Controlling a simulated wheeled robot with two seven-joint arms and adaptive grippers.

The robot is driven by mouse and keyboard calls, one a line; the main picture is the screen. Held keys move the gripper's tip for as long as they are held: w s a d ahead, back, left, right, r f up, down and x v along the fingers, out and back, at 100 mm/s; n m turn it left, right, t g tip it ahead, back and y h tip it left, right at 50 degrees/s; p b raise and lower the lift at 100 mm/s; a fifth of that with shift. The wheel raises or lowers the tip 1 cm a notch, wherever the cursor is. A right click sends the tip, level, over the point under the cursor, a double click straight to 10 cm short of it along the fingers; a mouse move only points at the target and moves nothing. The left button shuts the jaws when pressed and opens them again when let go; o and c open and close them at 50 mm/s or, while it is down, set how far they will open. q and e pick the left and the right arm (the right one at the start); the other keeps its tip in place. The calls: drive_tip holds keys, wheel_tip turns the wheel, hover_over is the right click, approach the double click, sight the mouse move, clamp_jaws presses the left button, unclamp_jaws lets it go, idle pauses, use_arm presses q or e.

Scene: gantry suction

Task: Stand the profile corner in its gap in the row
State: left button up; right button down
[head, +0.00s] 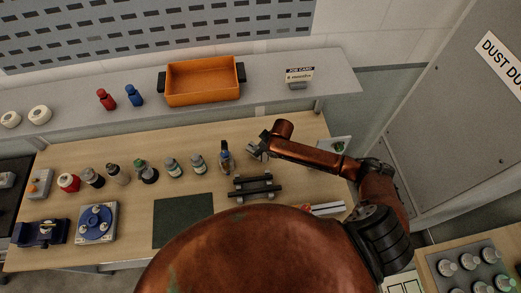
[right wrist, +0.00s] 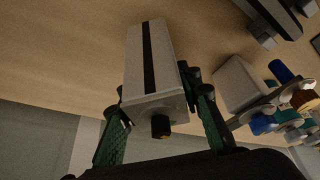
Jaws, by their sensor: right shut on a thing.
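The profile corner, a pale grey block with a dark groove along its face and a dark stub at its near end, shows in the right wrist view (right wrist: 150,62). My right gripper (right wrist: 163,108) is shut on it, with green-padded fingers on either side. I cannot tell whether the block touches the table. My left gripper is out of view.
Several bottles and jars (head: 146,172) form the row on the wooden table. A second pale block (right wrist: 238,84) stands beside the held one. A black rail fixture (head: 254,188) and a dark green mat (head: 183,221) lie in front. An orange bin (head: 203,99) sits on the shelf behind.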

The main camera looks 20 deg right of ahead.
drive_tip(key=shift+f+b, duration=0.4)
drive_tip(key=shift+f, duration=0.15)
drive_tip(key=shift+f, duration=0.55)
drive_tip(key=c, duration=1.4)
unclamp_jaws()
drive_tip(key=shift+o, duration=0.5)
drive_tip(key=shift+f, duration=0.15)
drive_tip(key=v, duration=1.2)
drive_tip(key=shift+s+d, duration=0.1)
